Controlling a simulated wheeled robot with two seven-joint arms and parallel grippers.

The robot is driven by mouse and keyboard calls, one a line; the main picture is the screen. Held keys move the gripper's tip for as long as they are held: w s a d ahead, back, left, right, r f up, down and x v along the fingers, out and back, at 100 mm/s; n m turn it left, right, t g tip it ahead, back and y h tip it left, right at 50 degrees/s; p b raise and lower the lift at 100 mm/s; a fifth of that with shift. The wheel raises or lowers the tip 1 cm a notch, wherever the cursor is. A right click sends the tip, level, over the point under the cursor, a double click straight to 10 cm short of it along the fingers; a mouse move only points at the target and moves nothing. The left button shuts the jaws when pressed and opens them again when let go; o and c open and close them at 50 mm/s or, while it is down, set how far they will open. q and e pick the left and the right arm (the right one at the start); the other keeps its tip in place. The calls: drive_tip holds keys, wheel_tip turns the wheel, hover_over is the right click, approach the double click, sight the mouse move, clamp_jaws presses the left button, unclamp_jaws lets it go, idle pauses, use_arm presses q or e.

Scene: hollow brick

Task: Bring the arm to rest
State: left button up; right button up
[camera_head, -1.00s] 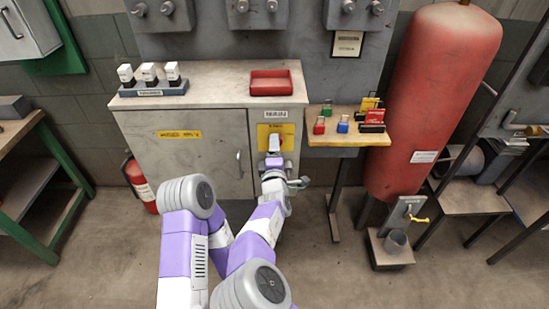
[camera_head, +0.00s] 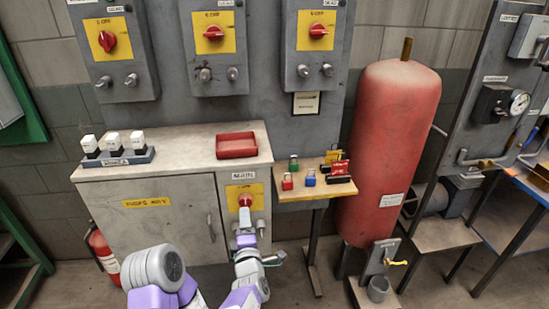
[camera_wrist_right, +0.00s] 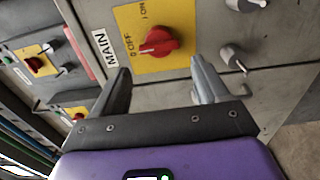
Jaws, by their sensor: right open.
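My right gripper (camera_head: 246,238) is in front of the grey cabinet (camera_head: 165,230), just below the red MAIN switch knob (camera_head: 245,199) on its yellow plate. In the right wrist view my right gripper's two fingers (camera_wrist_right: 160,68) are apart with nothing between them. The red MAIN knob (camera_wrist_right: 160,41) shows beyond the fingertips, apart from them, with its handle towards the OFF marking. My left gripper is not in view.
A red tray (camera_head: 237,146) and a rack with several white-topped pieces (camera_head: 118,157) stand on the cabinet. A small wooden shelf (camera_head: 300,192) with coloured padlocks juts out at the right. A red tank (camera_head: 385,150) stands beyond it. A fire extinguisher (camera_head: 103,256) stands at the left.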

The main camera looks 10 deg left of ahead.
drive_tip(key=w+d+f+m+g+h, duration=0.25)
drive_tip(key=d+f+m, duration=0.25)
drive_tip(key=d+f, duration=0.6)
drive_tip(key=s+d+f+m+g+h+p, duration=0.1)
drive_tip(key=s+d+f+m+g+h, duration=0.1)
drive_tip(key=s+d+f+m+g, duration=0.4)
drive_tip(key=s+d+f+m+g+h+p, duration=0.1)
drive_tip(key=s+d+f, duration=0.4)
drive_tip(key=d+f, duration=0.5)
drive_tip(key=s+d+f+m+g+y, duration=0.1)
drive_tip(key=s+f+m+g, duration=0.25)
drive_tip(key=s, duration=0.35)
drive_tip(key=s+d+f+m+g+y, duration=0.15)
drive_tip(key=s+m, duration=0.25)
drive_tip(key=s, duration=0.4)
drive_tip(key=s+a+r+m+g+y+p, duration=0.1)
drive_tip(key=s+a+r+m+g+y, duration=0.1)
drive_tip(key=s, duration=0.5)
drive_tip(key=a+m, duration=0.1)
drive_tip(key=m, duration=0.1)
drive_tip(key=shift+m, duration=0.35)
